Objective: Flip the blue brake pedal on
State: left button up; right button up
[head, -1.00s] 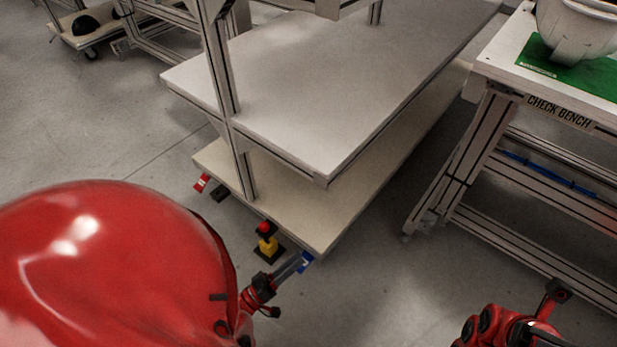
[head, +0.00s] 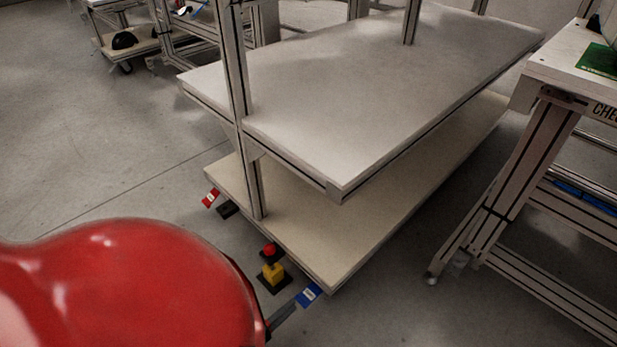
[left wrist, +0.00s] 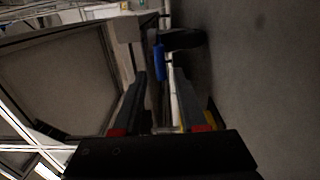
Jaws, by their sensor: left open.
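The blue brake pedal (head: 308,295) is a small blue pad low by the front corner of the cart's lower shelf. In the left wrist view the blue pad (left wrist: 160,62) lies ahead of and roughly between my fingers, with a dark part beside it. My left gripper (head: 288,311) shows as grey fingers at the pedal's lower left, mostly hidden behind my red arm. In the left wrist view the left gripper (left wrist: 160,88) is open with nothing between the fingertips. I cannot tell whether it touches the pedal. My right gripper is out of view.
The cart's upper shelf (head: 330,110) overhangs. A check bench (head: 560,70) stands right. Grey floor is open at left.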

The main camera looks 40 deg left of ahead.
pick_arm(q)
jog(key=w, duration=0.8)
jog(key=shift+w+d, duration=0.2)
jog(key=shift+d, duration=0.15)
grip_shut()
dwell(0.9)
